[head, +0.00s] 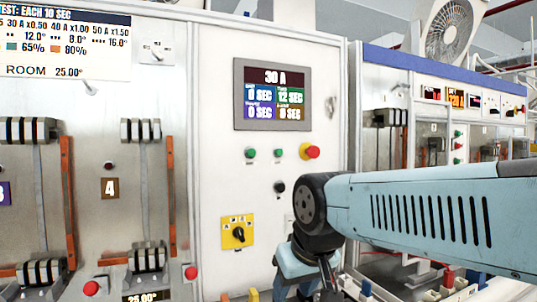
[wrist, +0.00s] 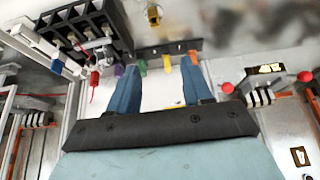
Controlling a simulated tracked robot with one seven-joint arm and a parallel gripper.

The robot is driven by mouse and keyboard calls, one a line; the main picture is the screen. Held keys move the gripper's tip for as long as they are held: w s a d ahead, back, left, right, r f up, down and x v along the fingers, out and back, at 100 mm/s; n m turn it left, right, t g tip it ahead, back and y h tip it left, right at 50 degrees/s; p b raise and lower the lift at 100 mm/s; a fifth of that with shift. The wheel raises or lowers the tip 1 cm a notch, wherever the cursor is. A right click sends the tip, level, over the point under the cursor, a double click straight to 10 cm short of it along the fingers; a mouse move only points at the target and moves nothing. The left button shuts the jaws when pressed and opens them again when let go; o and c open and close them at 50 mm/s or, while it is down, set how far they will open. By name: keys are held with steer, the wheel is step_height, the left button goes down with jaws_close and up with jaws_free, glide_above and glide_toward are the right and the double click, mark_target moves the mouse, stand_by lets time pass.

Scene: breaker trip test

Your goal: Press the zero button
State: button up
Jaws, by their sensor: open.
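The control panel (head: 215,190) has two small green buttons (head: 250,153) in a row under the screen (head: 272,94). A red mushroom button (head: 312,152) on a yellow base is to their right. A black button or knob (head: 280,187) sits lower, left of my arm's dark joint. I cannot read any label saying which one is the zero button. My gripper (wrist: 158,62) is open and empty in the wrist view, its blue fingers apart, pointing toward a row of coloured terminals. In the head view it is low beside the panel, mostly hidden behind my arm or cut off.
A black terminal block (wrist: 88,30) with wires stands near the fingers. Breaker bays with red knobs (head: 190,272) are at left. Another bench (head: 440,75) stands at right.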

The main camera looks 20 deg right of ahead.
jaws_close()
stand_by(1.2)
